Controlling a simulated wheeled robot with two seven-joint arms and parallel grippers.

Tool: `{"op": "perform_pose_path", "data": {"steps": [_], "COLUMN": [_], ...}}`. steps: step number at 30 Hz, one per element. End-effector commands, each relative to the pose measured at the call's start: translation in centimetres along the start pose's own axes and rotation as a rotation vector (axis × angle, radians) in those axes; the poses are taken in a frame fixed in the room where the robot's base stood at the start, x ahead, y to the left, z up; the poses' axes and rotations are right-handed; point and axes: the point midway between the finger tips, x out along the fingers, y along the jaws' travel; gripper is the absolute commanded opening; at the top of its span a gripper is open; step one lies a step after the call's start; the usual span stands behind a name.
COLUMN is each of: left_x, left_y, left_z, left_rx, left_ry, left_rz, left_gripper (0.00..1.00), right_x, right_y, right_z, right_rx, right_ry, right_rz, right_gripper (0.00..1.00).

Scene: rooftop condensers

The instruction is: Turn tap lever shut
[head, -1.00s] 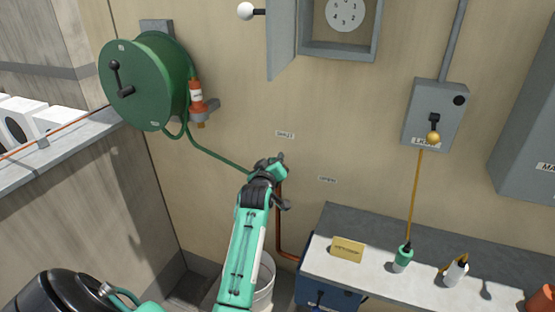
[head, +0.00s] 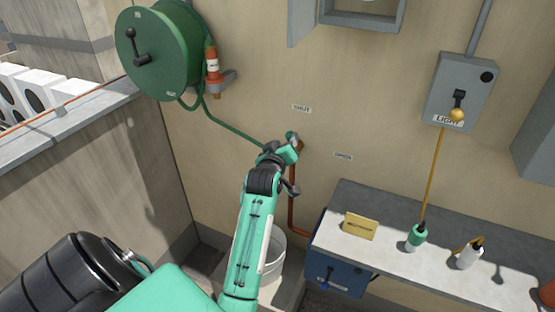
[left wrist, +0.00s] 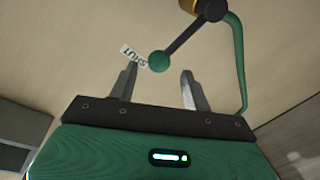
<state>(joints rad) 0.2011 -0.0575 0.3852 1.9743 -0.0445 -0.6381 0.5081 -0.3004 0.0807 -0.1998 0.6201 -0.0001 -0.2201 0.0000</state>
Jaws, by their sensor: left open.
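My left gripper (head: 292,142) is at the wall tap and hides most of it in the head view. A copper pipe (head: 291,200) runs down the wall below. In the left wrist view the open fingers of my left gripper (left wrist: 158,88) point toward the tap lever (left wrist: 184,38), a dark bar with a green ball (left wrist: 159,61) on its end. The ball appears between the fingertips and slightly beyond them; contact cannot be told. The SHUT label (left wrist: 133,56) appears just beside the ball. The brass tap body (left wrist: 208,9) is partly cut off at the top. My right gripper is out of view.
A green hose (head: 228,134) runs from the reel (head: 170,50) to the tap. A white bucket (head: 274,252) stands below. A bench (head: 395,227) with a yellow block and bottles is at right. A switch box (head: 461,92) with a cord hangs above it.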

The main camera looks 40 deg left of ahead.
Motion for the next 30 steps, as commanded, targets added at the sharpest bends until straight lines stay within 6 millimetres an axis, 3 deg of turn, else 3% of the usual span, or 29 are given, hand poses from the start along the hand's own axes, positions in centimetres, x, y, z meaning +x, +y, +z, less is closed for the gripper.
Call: {"op": "perform_pose_path", "data": {"steps": [6, 12, 18, 30], "left_x": [-4.6, -7.5, -8.7, -8.7], "left_y": [-0.2, -0.1, -0.1, 0.0], "left_z": [0.2, 0.1, 0.0, 0.0], "left_rx": [0.000, -0.001, -0.001, 0.000], "left_ry": [0.001, 0.000, 0.000, 0.000], "left_rz": [0.000, 0.000, 0.000, 0.000], "left_gripper": [0.49, 0.49, 0.49, 0.49], "right_x": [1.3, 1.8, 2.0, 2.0], "right_y": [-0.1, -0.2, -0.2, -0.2], "right_z": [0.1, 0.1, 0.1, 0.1], "right_rx": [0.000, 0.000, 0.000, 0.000], "right_ry": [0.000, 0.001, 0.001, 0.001], "right_rz": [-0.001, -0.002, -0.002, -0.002], "right_gripper": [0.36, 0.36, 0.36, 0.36]}}
